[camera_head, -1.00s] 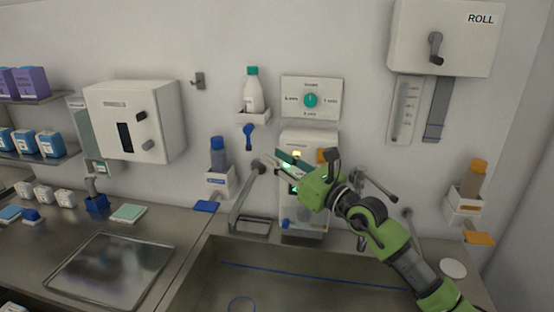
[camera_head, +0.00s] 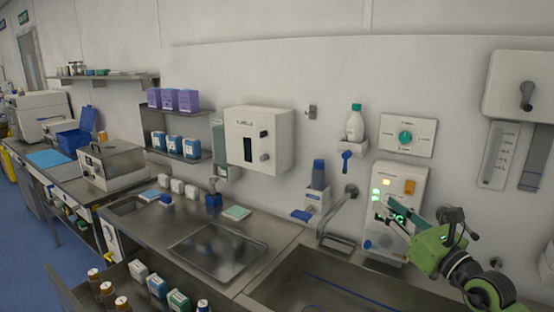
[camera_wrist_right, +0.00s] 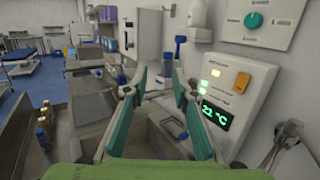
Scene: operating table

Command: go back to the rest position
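My right gripper (camera_head: 384,211) is at the right of the head view, in front of the wall unit with lit buttons (camera_head: 408,180). In the right wrist view its two green fingers (camera_wrist_right: 158,80) are spread apart with nothing between them, so it is open and empty. The wall unit (camera_wrist_right: 240,90) is to the right of the fingers there, and its display reads 21 °C. My left gripper is not in view.
A sink basin (camera_head: 318,283) lies below the gripper, with a faucet (camera_head: 345,215) beside the wall unit. A metal tray (camera_head: 217,252) lies on the counter to the left. Bottles (camera_head: 108,292) stand in a drawer at lower left. The blue floor (camera_head: 40,275) is clear.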

